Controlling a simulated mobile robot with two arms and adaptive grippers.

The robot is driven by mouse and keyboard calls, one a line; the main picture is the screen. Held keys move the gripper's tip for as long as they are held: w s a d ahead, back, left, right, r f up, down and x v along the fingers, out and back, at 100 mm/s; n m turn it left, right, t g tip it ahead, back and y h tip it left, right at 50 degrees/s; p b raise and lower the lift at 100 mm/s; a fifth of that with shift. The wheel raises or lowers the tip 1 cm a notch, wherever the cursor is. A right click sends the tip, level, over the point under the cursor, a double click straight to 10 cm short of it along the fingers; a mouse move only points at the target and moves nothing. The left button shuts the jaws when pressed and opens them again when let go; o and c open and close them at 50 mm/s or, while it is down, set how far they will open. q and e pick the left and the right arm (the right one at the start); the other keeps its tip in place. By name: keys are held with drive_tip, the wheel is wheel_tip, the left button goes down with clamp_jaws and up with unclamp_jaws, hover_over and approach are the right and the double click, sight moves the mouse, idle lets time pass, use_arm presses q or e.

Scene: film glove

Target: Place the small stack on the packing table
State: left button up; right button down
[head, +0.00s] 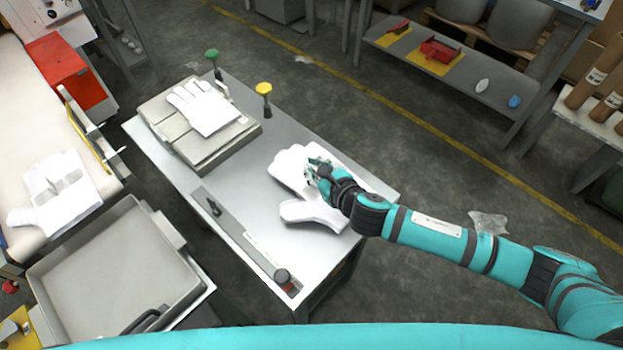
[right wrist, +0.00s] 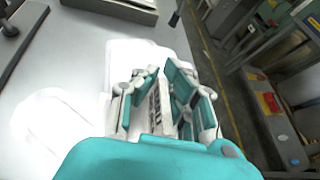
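A small stack of white gloves (head: 292,167) lies flat on the grey metal table (head: 312,265), near its right end. It also shows in the right wrist view (right wrist: 122,60), overexposed, with its thumb part to the left. My right gripper (head: 314,173) is down at the top of this stack, over its middle. In the right wrist view its two fingers (right wrist: 162,98) stand on either side of a pale upright piece with dark print. I cannot tell whether they press on it. My left gripper is not in view.
A grey raised block (head: 205,150) with another white glove (head: 203,107) fills the table's far left part. Yellow (head: 264,88) and green (head: 212,54) knobs stand behind it.

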sight(339, 212)
wheel_tip(339, 212, down, 4)
drive_tip(key=shift+f+b, duration=0.15)
drive_tip(key=shift+b, duration=0.2)
drive_tip(key=c, duration=1.5)
unclamp_jaws()
drive_tip(key=shift+s, duration=0.1)
drive_tip(key=v, duration=1.2)
